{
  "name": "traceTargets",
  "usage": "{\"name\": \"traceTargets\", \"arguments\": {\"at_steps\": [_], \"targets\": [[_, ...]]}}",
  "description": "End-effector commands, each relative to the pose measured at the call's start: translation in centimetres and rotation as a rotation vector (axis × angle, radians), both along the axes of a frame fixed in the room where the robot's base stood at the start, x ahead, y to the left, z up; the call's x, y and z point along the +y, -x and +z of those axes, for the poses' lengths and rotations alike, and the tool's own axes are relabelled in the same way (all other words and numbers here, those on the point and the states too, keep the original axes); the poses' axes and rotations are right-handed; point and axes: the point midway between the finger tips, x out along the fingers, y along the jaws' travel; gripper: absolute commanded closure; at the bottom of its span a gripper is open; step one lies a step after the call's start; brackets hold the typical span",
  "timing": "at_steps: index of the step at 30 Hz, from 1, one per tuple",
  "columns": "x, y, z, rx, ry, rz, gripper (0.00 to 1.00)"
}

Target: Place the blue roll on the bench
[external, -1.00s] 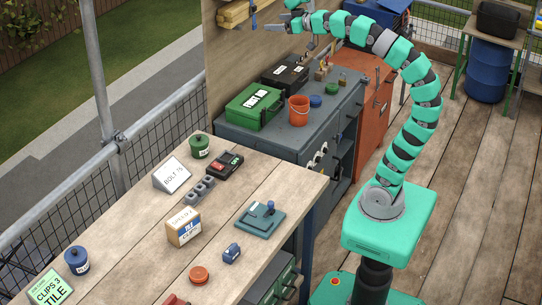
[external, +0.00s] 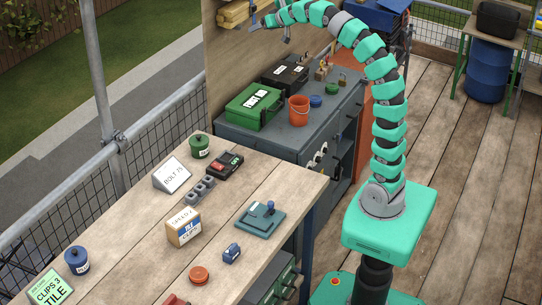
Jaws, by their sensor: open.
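A small blue round item, which looks like the blue roll (external: 316,101), lies flat on the dark grey cabinet top to the right of the red bucket. The bench (external: 140,217) is the long wooden table in the foreground. My gripper (external: 275,31) is at the top, in front of the wooden back panel, above and left of the blue item and well apart from it. It is open and I see nothing held in it. Its fingertips are small and partly hard to make out.
The red bucket (external: 299,110), green case (external: 254,107), black case (external: 285,75) and green roll (external: 332,88) share the cabinet top (external: 260,139). The bench carries boxes, a blue pot (external: 77,260), a green pot (external: 200,147) and small parts, with bare wood between.

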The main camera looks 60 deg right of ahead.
Motion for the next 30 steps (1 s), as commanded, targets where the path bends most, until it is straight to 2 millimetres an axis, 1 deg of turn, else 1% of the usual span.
{"name": "traceTargets", "arguments": {"at_steps": [1,3,5,6,8,14,18,20,21,23,24,26,27,29,30], "targets": [[-1.6,-0.9,-1.3,0.032,-0.024,-0.033,0.17],[-3.6,-2.0,-2.9,0.069,-0.055,-0.079,0.17],[-5.3,-2.7,-4.4,0.104,-0.083,-0.12,0.17],[-6.5,-3.1,-5.6,0.13,-0.102,-0.146,0.17],[-8.3,-3.7,-6.9,0.157,-0.129,-0.189,0.17],[-14.3,-4.9,-12.4,0.263,-0.223,-0.337,0.17],[-18.6,-4.9,-16.5,0.333,-0.287,-0.447,0.17],[-20.5,-4.7,-18.3,0.366,-0.316,-0.496,0.17],[-21.6,-4.5,-19.6,0.386,-0.334,-0.529,0.17],[-23.4,-4.1,-21.3,0.412,-0.361,-0.58,0.17],[-24.6,-3.8,-22.6,0.433,-0.378,-0.613,0.17],[-26.3,-3.2,-24.4,0.461,-0.405,-0.664,0.17],[-27.5,-2.9,-25.7,0.48,-0.422,-0.699,0.17],[-29.1,-2.1,-27.5,0.507,-0.447,-0.752,0.17],[-30.2,-1.5,-28.7,0.525,-0.465,-0.788,0.17]]}}
